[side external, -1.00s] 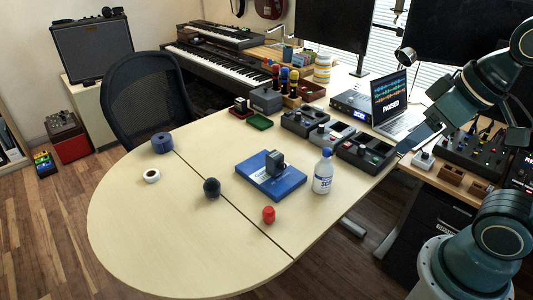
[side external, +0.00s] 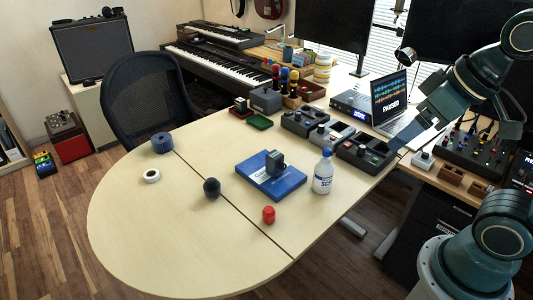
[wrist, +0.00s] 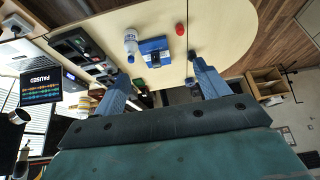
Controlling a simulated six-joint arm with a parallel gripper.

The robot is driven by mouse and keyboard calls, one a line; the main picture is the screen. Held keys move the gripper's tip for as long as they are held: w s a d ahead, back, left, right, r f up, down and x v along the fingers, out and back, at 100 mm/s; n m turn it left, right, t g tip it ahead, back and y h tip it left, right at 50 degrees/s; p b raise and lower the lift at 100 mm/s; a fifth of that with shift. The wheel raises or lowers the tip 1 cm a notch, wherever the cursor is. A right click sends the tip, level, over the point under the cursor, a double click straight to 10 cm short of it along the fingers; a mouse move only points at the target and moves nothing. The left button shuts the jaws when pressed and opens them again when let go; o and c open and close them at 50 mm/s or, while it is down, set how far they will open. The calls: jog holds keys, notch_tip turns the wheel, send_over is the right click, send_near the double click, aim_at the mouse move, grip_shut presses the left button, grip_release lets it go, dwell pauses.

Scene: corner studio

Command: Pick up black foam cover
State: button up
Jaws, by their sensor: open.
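The black foam cover (side external: 211,187) is a small dark ball standing on the pale table (side external: 130,225), left of the blue box in the side view. In the wrist view it is a small dark spot (wrist: 191,54) by the tip of the right-hand finger, partly hidden. My gripper (wrist: 160,70) is open, with its two blue fingers wide apart and nothing between them. In the side view my gripper (side external: 405,148) is over the right end of the table, well away from the foam cover.
A red foam cover (side external: 268,215) stands in front of the blue box (side external: 270,178), which bears a small grey device (side external: 274,161). A white bottle (side external: 323,172) stands to their right. Several pedals (side external: 364,151) and a laptop (side external: 392,101) are behind. A white tape roll (side external: 152,176) lies at left.

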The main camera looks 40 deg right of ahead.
jog(key=w+a+r, duration=0.1)
jog(key=w+a, duration=0.1)
jog(key=w, duration=1)
jog(key=n+y, duration=0.1)
jog(key=n, duration=0.1)
send_over(215, 182)
jog(key=s+d, duration=0.1)
jog(key=s, duration=0.3)
notch_tip(215, 182, down, 26)
jog(key=shift+s+g, duration=0.15)
jog(key=shift+g, duration=0.25)
jog(key=shift+x, duration=4.1)
jog(key=shift+f, duration=0.15)
